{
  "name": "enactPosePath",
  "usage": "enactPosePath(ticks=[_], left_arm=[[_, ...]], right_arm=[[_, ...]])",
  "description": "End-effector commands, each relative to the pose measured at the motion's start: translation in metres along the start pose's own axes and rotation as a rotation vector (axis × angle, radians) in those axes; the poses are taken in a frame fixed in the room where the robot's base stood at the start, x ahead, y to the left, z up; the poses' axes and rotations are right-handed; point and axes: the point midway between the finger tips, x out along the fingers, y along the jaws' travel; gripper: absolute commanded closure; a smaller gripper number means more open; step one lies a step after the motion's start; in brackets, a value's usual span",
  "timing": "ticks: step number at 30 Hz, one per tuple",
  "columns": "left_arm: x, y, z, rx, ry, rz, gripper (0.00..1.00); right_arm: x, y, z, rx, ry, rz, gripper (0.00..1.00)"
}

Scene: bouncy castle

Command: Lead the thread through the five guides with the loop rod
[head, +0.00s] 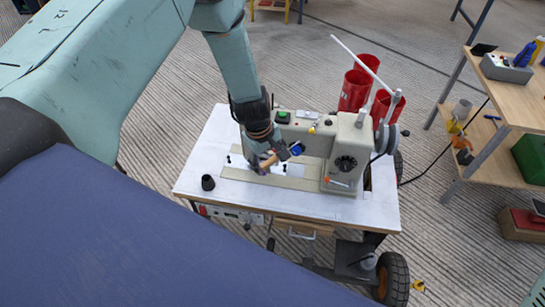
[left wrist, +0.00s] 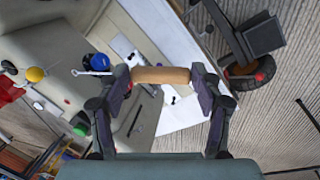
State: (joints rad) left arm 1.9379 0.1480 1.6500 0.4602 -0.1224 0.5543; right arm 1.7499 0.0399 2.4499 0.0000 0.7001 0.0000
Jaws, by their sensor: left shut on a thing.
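My left gripper (head: 268,160) is at the near left of the beige sewing machine (head: 347,140), above its bed. A blue knob (left wrist: 97,62) and a yellow knob (left wrist: 35,74) show on the machine, left of the fingers. The blue one also shows beside the gripper in the head view (head: 296,149). I cannot make out the thread or tell the guides apart. My right gripper is not in view.
The machine stands on a white table (head: 220,130) with a black cup (head: 208,182) at its left. Red containers (head: 356,90) and a slanting pale rod (head: 362,64) stand behind the machine. A wooden shelf (head: 500,90) is at the right. Grey floor lies between.

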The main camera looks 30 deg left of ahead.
Motion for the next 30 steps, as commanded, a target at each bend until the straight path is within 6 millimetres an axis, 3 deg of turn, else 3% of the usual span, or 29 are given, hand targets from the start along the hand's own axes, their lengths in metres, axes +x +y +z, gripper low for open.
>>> enactPosePath(ticks=[12, 17, 24, 30], left_arm=[[0.000, 0.001, -0.001, -0.001, 0.001, 0.002, 0.56], [0.007, -0.002, -0.007, -0.026, -0.002, 0.015, 0.56], [0.025, -0.053, -0.005, -0.203, 0.006, 0.001, 0.56], [0.024, -0.082, -0.003, -0.325, 0.053, -0.012, 0.56]], right_arm=[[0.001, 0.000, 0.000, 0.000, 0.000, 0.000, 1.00], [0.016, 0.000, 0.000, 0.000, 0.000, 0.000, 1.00], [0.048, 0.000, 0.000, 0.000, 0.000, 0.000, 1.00], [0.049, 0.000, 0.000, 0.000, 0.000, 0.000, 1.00]])
